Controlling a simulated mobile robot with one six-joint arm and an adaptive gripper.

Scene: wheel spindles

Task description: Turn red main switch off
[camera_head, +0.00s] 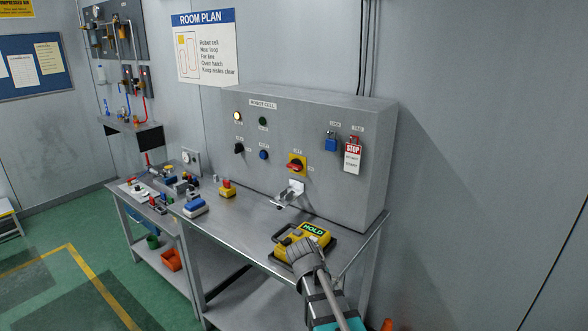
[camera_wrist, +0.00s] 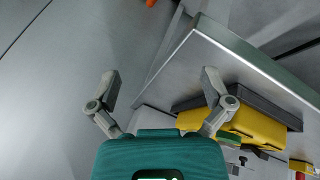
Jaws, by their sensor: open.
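The red main switch (camera_head: 294,167) is a red rotary handle on a yellow plate, on the front of the grey control cabinet (camera_head: 340,110) marked ROBOT CELL. The exact angle of its handle is too small to tell. My gripper (camera_head: 302,250) is low in front of the cabinet, beside a yellow HOLD device (camera_head: 315,233) on the bench, well below and apart from the switch. In the wrist view my gripper (camera_wrist: 160,82) is open with nothing between its fingers. The yellow device (camera_wrist: 255,124) shows there behind the right finger.
A blue padlock (camera_head: 331,144) and a STOP tag (camera_head: 352,157) hang right of the switch. A bracket (camera_head: 290,194) stands below it on the steel bench (camera_head: 250,232). A yellow and red button box (camera_head: 227,190) and blue parts lie to the left. The wall space right of the cabinet is clear.

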